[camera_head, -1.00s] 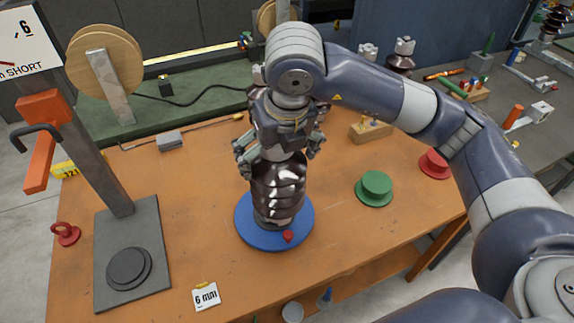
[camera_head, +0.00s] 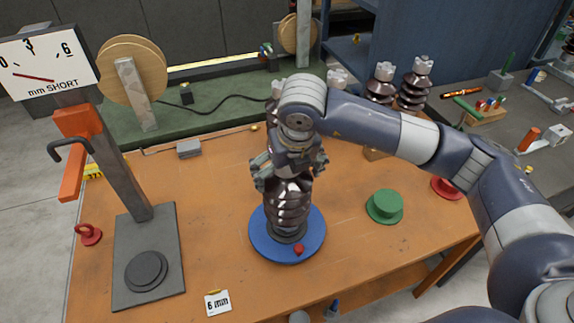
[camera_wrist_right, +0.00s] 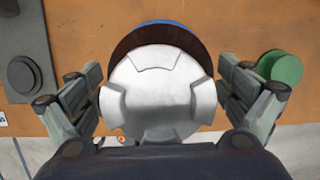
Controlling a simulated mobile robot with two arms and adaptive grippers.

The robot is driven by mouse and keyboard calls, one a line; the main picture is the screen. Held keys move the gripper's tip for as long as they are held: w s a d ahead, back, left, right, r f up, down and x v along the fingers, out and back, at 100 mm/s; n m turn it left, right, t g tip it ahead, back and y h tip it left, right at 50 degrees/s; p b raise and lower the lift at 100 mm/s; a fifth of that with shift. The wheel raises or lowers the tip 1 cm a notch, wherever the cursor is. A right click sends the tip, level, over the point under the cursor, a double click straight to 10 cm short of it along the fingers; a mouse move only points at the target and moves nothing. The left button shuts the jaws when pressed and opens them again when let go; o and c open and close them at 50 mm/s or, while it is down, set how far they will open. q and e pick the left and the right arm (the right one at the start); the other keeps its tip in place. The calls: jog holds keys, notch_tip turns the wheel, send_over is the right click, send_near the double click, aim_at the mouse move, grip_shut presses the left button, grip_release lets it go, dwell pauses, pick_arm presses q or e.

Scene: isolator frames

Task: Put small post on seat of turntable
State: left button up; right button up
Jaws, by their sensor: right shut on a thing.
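The small post (camera_head: 288,208) is a dark brown, ribbed insulator with a grey base ring. It is upright over the middle of the blue turntable (camera_head: 262,240), which has a red pointer at its front. Its base appears to be at the seat, but I cannot tell whether it touches. My right gripper (camera_head: 291,172) is shut on the upper part of the post, from above. In the right wrist view the post's silver, notched cap (camera_wrist_right: 160,95) lies between the two fingers, with the turntable's blue edge (camera_wrist_right: 180,26) behind it. The seat is hidden. My left gripper is not in view.
A gauge stand (camera_head: 128,190) with a dark base is at the left. A green flanged piece (camera_head: 385,206) and a red one (camera_head: 446,187) lie to the right. A "6 mm" card (camera_head: 217,302) is at the front. More insulators (camera_head: 414,85) stand at the back.

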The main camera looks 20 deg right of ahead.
jog(key=shift+w+a+r, duration=0.1)
jog(key=shift+w+r, duration=0.05)
jog(key=shift+r, duration=0.15)
jog(key=o, duration=1.7)
jog(key=shift+s+f, duration=0.2)
jog(key=shift+f, duration=0.1)
jog(key=shift+s+r, duration=0.1)
